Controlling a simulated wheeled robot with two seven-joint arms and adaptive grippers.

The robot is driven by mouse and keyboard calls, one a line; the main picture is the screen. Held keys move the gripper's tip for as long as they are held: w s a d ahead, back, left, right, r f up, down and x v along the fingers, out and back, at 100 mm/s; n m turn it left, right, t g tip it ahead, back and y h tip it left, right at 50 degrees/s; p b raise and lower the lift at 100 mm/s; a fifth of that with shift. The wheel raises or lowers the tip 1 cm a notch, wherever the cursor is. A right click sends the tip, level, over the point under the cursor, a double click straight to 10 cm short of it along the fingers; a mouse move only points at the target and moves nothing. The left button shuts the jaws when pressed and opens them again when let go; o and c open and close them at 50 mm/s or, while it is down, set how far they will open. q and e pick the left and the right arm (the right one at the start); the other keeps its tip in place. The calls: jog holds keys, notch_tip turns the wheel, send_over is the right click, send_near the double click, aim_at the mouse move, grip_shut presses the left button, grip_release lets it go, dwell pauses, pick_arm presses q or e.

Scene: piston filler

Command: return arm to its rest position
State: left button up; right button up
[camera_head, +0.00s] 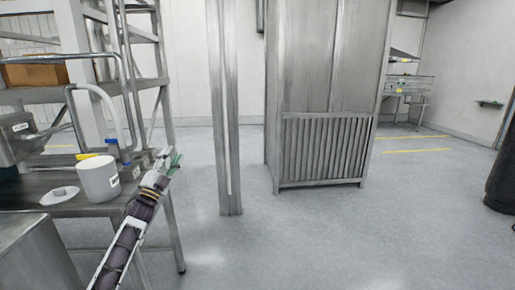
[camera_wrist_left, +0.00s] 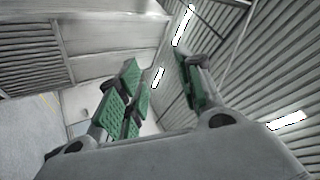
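My left arm comes up from the bottom left in the head view. Its gripper (camera_head: 171,164) is beside the right edge of the metal table (camera_head: 70,207), pointing up and away. In the left wrist view the green-padded fingers of the left gripper (camera_wrist_left: 160,88) stand apart with nothing between them. Behind them show ceiling, lights and walls. My right gripper is not in view.
A white tub (camera_head: 99,180) and a white lid-like disc (camera_head: 59,195) are on the table, left of the gripper. A metal post (camera_head: 226,120) and a large metal cabinet (camera_head: 325,90) stand beyond. Open floor (camera_head: 330,235) lies to the right.

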pick_arm(q)
jog(key=w+a+f+n+g+y, duration=0.45)
jog(key=a+f+n+y, duration=0.4)
jog(key=n, duration=0.55)
jog(key=s+d+f+g, duration=0.1)
jog(key=s+f+g, duration=0.3)
jog(key=f, duration=1.2)
jog(key=s+d+f+g, duration=0.15)
jog(key=s+f, duration=0.55)
jog(key=f, duration=0.9)
jog(key=s+d+f+g, duration=0.2)
jog(key=s+f, duration=0.3)
jog(key=f, duration=1.1)
jog(key=s+d+f+g, duration=0.3)
jog(key=s+f+g, duration=0.2)
jog(key=s+f, duration=2.05)
jog(key=s+d+f+g, duration=0.1)
jog(key=s+f, duration=0.2)
jog(key=s, duration=0.8)
jog(key=s+d+f+g, duration=0.1)
jog(key=s+f+g, duration=0.1)
jog(key=s, duration=1)
jog(key=s+d+f+g, duration=0.2)
jog(key=s+f, duration=0.1)
jog(key=s, duration=0.8)
jog(key=shift+s+f+n+h, duration=0.3)
jog(key=shift+n+h, duration=0.05)
jog(key=shift+n, duration=0.05)
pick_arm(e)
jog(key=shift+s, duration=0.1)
